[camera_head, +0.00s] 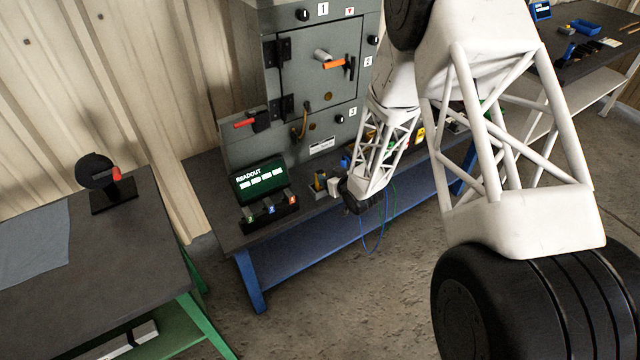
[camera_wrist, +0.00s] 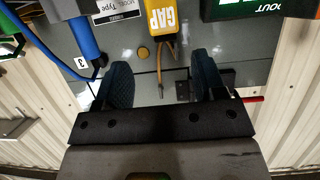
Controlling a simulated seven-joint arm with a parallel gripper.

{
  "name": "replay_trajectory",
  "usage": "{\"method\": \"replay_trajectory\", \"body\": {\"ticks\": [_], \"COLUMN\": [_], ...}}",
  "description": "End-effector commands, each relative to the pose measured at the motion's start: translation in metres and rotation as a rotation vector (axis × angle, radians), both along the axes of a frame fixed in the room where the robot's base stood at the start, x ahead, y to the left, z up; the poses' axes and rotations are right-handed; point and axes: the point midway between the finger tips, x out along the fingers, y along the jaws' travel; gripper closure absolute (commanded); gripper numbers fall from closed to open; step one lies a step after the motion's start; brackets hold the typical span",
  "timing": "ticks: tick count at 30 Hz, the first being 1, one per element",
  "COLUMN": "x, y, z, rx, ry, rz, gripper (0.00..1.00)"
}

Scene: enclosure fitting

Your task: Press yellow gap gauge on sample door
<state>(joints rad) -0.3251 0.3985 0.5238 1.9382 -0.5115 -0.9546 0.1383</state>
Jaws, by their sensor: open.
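The yellow gap gauge (camera_wrist: 160,16), marked GAP, is upside down at the top of the wrist view, beyond my open fingers.
The green readout (camera_head: 258,180) and a black rack (camera_head: 268,212) stand left on the bench. A blue-handled tool (camera_wrist: 84,38) is beside the gauge. A separate table (camera_head: 110,265) is at the left.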

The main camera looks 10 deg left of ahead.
Motion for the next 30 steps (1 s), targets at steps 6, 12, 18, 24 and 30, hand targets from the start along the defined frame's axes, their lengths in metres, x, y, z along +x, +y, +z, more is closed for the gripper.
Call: {"method": "replay_trajectory", "body": {"ticks": [6,12,18,24,30], "x": [-0.002,-0.002,0.001,0.009,0.015], "y": [0.006,0.006,0.008,0.016,0.023], "z": [-0.01,-0.01,-0.01,-0.015,-0.018], "rx": [0.017,0.017,0.017,0.016,0.016], "ry": [-0.007,-0.007,-0.007,-0.006,-0.007], "rz": [0.017,0.016,0.016,0.017,0.016], "gripper": [0.36,0.36,0.36,0.36,0.36]}}
